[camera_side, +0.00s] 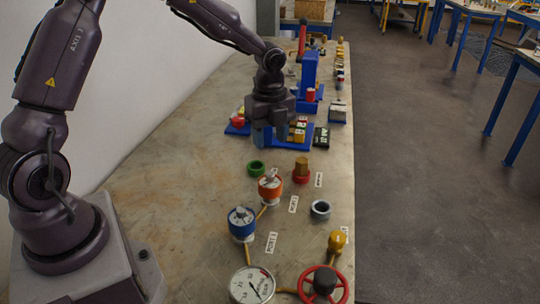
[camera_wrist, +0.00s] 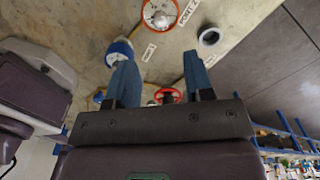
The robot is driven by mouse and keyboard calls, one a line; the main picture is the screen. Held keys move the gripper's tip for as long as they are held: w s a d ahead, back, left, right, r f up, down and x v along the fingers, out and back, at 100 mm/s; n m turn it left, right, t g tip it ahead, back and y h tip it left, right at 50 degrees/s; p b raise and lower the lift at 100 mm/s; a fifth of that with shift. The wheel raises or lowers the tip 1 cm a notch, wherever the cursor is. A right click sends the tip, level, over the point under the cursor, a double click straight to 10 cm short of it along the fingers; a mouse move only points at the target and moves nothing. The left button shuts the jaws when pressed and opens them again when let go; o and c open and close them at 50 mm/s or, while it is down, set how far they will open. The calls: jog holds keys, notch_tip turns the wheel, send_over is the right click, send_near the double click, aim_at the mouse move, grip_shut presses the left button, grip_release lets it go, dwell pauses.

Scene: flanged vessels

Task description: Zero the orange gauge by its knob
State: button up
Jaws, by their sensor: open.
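The orange gauge (camera_side: 270,188) stands on the bench in the side view, a short round body with a white top and a small pale knob (camera_side: 270,175). In the wrist view the orange gauge (camera_wrist: 160,14) is cut by the top edge, its white centre inside an orange ring. My gripper (camera_side: 270,142) is open, pointing down, beyond the orange gauge and apart from it. In the wrist view my gripper's two blue fingers (camera_wrist: 160,76) are spread with nothing held between them. The dial reading on the orange gauge is too small to tell.
A blue gauge (camera_side: 242,224), a white dial (camera_side: 252,285), a red handwheel (camera_side: 324,284) and a brass-topped red fitting (camera_side: 301,170) stand nearby. A green ring (camera_side: 256,169) and grey ring (camera_side: 320,210) lie close. Blue fixtures (camera_side: 308,75) stand behind my gripper. Bench left is clear.

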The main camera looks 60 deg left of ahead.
notch_tip(320, 180, up, 3)
jog(key=shift+f, duration=0.2)
jog(key=s+d+r+n+t, duration=0.2)
jog(key=s+r+n, duration=0.5)
jog(key=s+n, duration=0.2)
jog(key=s+d+r+n+t, duration=0.3)
jog(key=s+r+n, duration=0.4)
jog(key=s+n, duration=0.3)
jog(key=s, duration=0.3)
jog(key=shift+d+r+t, duration=0.3)
jog(key=shift+d+r, duration=0.05)
jog(key=shift+r, duration=0.05)
